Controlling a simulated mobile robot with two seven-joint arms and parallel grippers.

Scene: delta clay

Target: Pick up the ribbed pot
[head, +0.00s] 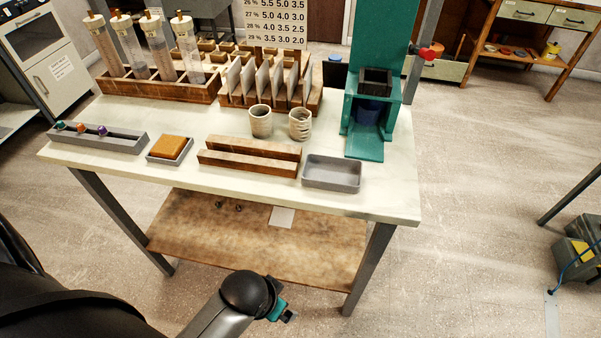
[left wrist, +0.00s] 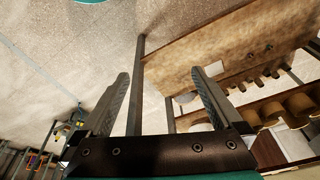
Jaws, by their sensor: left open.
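The ribbed pot (head: 300,125) stands upright on the white table (head: 390,200), with dark horizontal bands around its pale side. A similar, smoother-looking speckled pot (head: 260,121) stands close to its left. My left gripper (head: 284,311) is low in front of the table, well below and nearer than the pots. In the left wrist view its two fingers (left wrist: 160,78) are spread with nothing between them. That view shows the floor, a table leg and the lower shelf (left wrist: 240,55); I cannot make out the ribbed pot there. My right gripper is not in view.
A wooden two-rail block (head: 250,156) and a grey tray (head: 332,173) lie in front of the pots. A wooden rack of slabs (head: 270,85) is behind them. A teal press (head: 365,145) stands to the right. The table's front right corner is bare.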

